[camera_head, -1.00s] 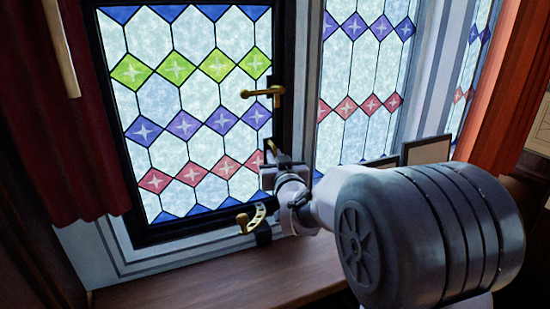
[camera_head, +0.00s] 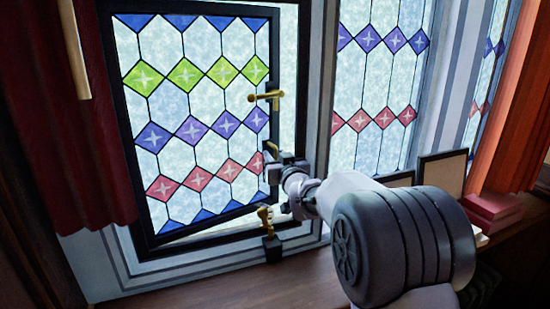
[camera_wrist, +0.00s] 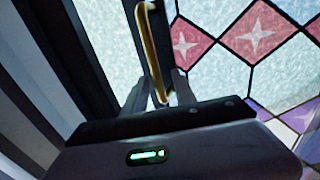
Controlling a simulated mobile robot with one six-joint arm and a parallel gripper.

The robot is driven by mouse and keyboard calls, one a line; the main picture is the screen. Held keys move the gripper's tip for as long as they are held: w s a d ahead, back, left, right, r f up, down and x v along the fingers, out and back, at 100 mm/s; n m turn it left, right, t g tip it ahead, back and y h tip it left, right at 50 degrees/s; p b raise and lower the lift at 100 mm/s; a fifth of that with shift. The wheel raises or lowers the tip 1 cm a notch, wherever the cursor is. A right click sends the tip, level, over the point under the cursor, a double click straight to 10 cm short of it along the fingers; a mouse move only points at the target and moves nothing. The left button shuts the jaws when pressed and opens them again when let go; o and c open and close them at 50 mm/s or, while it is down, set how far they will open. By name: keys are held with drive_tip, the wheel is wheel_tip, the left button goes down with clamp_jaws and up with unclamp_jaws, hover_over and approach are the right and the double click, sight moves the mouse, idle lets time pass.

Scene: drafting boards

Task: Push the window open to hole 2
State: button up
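The window (camera_head: 196,100), a black-framed stained-glass sash, stands partly open. It is swung outward, with a gap along its right and bottom edges. A brass handle (camera_head: 266,97) is on its right edge. A second brass piece (camera_head: 272,149) shows lower down, beside my gripper (camera_head: 272,163). My gripper is at the sash's lower right edge. In the wrist view a brass bar (camera_wrist: 153,45) runs down to the fingertips (camera_wrist: 160,88); whether they grip it is unclear. A brass stay (camera_head: 266,216) sits at the sill below; its holes cannot be made out.
A dark red curtain (camera_head: 75,130) hangs at the left. A wooden sill (camera_head: 215,285) runs beneath the window. A fixed stained-glass pane (camera_head: 375,75), small frames (camera_head: 443,170) and red books (camera_head: 492,210) are at the right. A wooden rod (camera_head: 75,50) hangs at upper left.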

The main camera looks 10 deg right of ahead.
drive_tip(key=shift+s, duration=0.15)
drive_tip(key=s+d+b, duration=0.2)
drive_tip(key=s, duration=1.5)
drive_tip(key=shift+d+b, duration=0.25)
drive_tip(key=shift+b, duration=0.15)
